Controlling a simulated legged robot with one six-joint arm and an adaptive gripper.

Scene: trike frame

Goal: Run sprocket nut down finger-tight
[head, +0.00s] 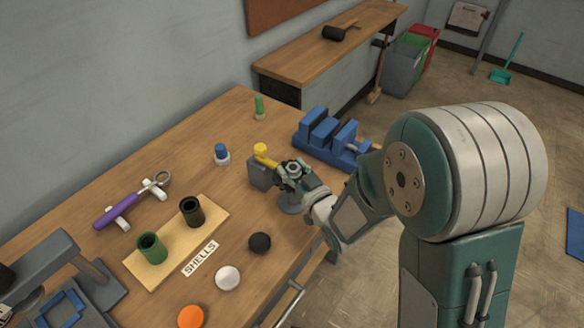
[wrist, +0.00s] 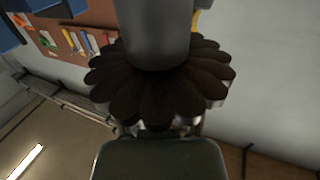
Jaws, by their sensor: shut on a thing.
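My gripper (head: 292,179) is shut at the small stand near the middle of the bench in the head view. A round dark part with a light ring (head: 293,168) sits at its fingertips; I take this to be the sprocket nut. In the wrist view a dark brown, scalloped nut (wrist: 160,95) fills the middle, with a smooth grey cylinder (wrist: 155,35) rising from its centre. The edge of the nut meets my gripper at the bottom of that view. The fingertips and the thread are hidden, so I cannot tell how far down the nut sits.
A grey block (head: 260,175) with a yellow piece (head: 264,154) stands just left of my gripper. A blue vise (head: 330,140) is behind it to the right. A black knob (head: 260,243), a shells board (head: 222,214) and a purple-handled tool (head: 117,210) lie left and in front.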

